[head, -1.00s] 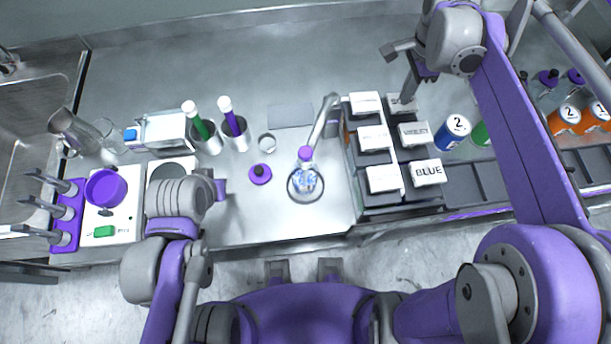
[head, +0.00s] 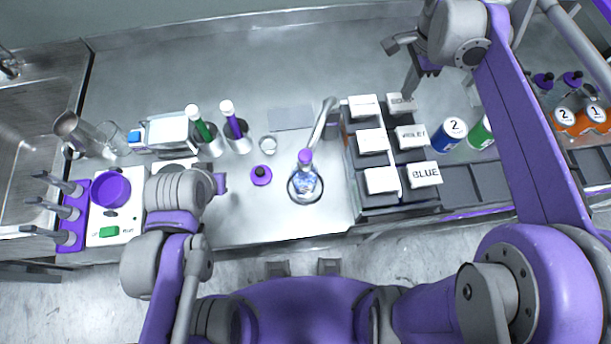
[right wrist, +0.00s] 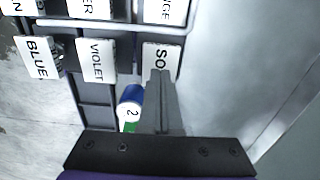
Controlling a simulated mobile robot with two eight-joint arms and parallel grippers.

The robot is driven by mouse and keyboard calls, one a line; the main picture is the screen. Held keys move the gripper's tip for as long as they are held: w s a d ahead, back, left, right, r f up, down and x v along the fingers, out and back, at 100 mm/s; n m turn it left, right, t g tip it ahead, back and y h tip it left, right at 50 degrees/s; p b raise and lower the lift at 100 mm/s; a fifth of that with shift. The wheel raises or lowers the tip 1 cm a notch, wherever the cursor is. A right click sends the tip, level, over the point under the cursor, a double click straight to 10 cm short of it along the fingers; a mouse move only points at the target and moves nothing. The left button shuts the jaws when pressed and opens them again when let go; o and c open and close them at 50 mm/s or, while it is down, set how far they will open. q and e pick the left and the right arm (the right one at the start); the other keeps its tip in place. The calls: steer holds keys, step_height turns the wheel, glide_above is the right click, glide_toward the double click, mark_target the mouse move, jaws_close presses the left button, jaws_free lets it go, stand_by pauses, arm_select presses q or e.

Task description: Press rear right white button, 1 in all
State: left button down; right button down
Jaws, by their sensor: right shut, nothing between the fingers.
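The rear right white button (head: 400,102) is a white block on the dark dispenser, its label starting "SO" and partly covered by my gripper. It also shows in the right wrist view (right wrist: 152,52). My right gripper (head: 408,94) is shut and empty, pointing down at this button. In the right wrist view its fingertips (right wrist: 160,72) overlap the button's lower edge; I cannot tell whether they touch. My left gripper (head: 221,184) is over the left of the counter, mostly hidden by its own wrist; its jaws are not clear.
White buttons marked VIOLET (head: 411,136) and BLUE (head: 423,174) stand in front in the same column, with a second column to the left. A blue can (head: 453,130) stands close on the right. A flask (head: 306,182) sits left of the dispenser.

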stand_by(0.3)
